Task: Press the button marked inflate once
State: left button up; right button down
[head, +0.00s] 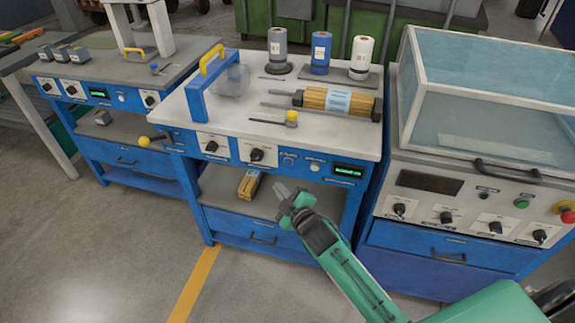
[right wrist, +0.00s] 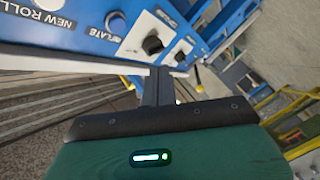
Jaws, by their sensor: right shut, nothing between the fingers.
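In the head view the inflate button (head: 289,161) lies between the black knobs and a white button. My right gripper (head: 282,190) is shut and empty, in front of and below the panel, apart from the button as far as I can tell. In the right wrist view its dark fingers (right wrist: 160,82) reach toward the panel. My left gripper is not in view.
A button labelled new roll (right wrist: 50,4) is beside inflate. Two black knobs (head: 257,155) and a green-lit display (head: 348,171) flank the buttons. The benchtop (head: 240,115) overhangs the panel; a wood block (head: 249,184) lies on the shelf.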

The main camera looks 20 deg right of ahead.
aim_at(288, 163)
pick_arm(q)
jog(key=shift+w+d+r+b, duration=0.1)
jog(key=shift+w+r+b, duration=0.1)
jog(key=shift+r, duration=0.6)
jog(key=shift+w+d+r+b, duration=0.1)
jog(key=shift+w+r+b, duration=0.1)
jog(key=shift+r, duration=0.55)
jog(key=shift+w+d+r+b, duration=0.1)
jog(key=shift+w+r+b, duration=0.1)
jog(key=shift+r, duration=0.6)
pick_arm(e)
jog(key=w+d, duration=0.4)
jog(key=w, duration=0.1)
jog(key=shift+w, duration=0.4)
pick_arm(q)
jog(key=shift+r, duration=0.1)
pick_arm(e)
jog(key=shift+w+d, duration=0.2)
jog(key=shift+w, duration=0.15)
jog(key=shift+w+d, duration=0.25)
jog(key=shift+w, duration=0.05)
pick_arm(q)
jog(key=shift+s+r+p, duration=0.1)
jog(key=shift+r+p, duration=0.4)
jog(key=shift+p, duration=0.15)
pick_arm(e)
jog(key=shift+s+a, duration=0.45)
jog(key=shift+s, duration=0.25)
